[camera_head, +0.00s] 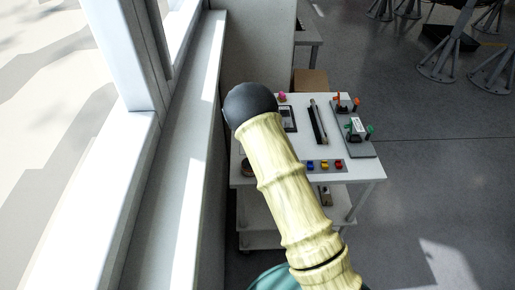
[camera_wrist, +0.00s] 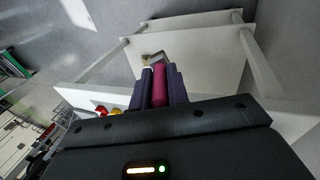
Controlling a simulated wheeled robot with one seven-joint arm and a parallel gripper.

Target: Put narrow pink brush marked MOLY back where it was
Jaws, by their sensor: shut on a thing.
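In the wrist view my gripper (camera_wrist: 158,78) is shut on a narrow pink brush (camera_wrist: 159,90). Its magenta handle lies between the two dark fingers and points away from the palm. No MOLY marking is readable, and the brush's far end cannot be made out clearly. The gripper is beside the white cart, over its lower level, with the lower shelf (camera_wrist: 200,60) beyond the fingertips. In the head view the gripper and the held brush are hidden behind my arm.
The white cart (camera_head: 365,172) carries a strip with blue, yellow and red pieces (camera_head: 325,166), long dark items (camera_head: 318,122) and a grey tray (camera_head: 362,149) with orange and green-tipped things. A window ledge (camera_head: 190,150) borders the left.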

